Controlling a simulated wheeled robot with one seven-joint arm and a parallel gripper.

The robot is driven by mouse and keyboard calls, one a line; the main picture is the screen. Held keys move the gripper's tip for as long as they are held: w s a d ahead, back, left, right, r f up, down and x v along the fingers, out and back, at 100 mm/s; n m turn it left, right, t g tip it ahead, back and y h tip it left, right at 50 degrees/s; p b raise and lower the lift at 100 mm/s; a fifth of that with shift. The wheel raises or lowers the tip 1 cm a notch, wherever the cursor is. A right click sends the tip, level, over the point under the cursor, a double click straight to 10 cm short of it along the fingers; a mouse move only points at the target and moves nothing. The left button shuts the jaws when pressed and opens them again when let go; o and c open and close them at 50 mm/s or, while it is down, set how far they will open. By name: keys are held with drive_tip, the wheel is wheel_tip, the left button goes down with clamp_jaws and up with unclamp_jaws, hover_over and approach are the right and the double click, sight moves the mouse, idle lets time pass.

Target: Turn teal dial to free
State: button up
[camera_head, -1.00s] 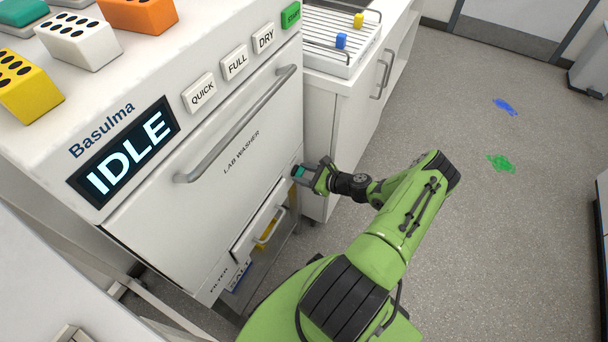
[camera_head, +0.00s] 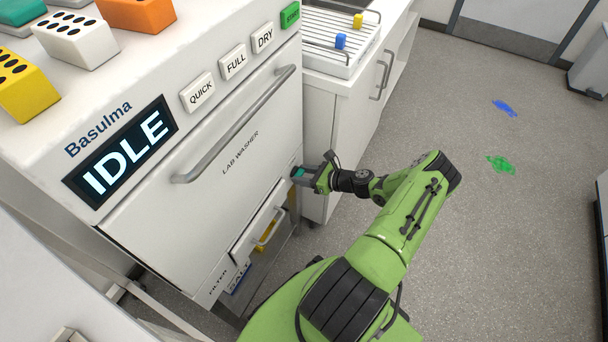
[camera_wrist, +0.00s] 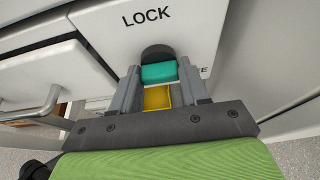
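The teal dial (camera_wrist: 158,73) shows in the wrist view between the two fingers of my gripper (camera_wrist: 160,80). It is a teal bar on a dark round mount on a white panel. The word LOCK stands above it. A partly hidden word ending in E is at its right. The fingers lie along both ends of the teal bar and appear closed on it. In the head view my gripper (camera_head: 305,175) is at the lower right edge of the washer front, with a little teal (camera_head: 298,172) showing at its tips.
The lab washer (camera_head: 230,150) reads IDLE. Left of my gripper, a small drawer (camera_head: 258,225) with a handle stands out near yellow and blue-white items. A white counter cabinet (camera_head: 345,115) stands beside the washer. The floor at the right is open, with blue and green spots.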

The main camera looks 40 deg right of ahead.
drive_tip(key=o, duration=0.5)
drive_tip(key=shift+c, duration=0.2)
drive_tip(key=p+v, duration=0.3)
drive_tip(key=v, duration=1.2)
drive_tip(key=shift+s+p, duration=0.35)
drive_tip(key=shift+d+r, duration=0.1)
drive_tip(key=shift+d, duration=0.05)
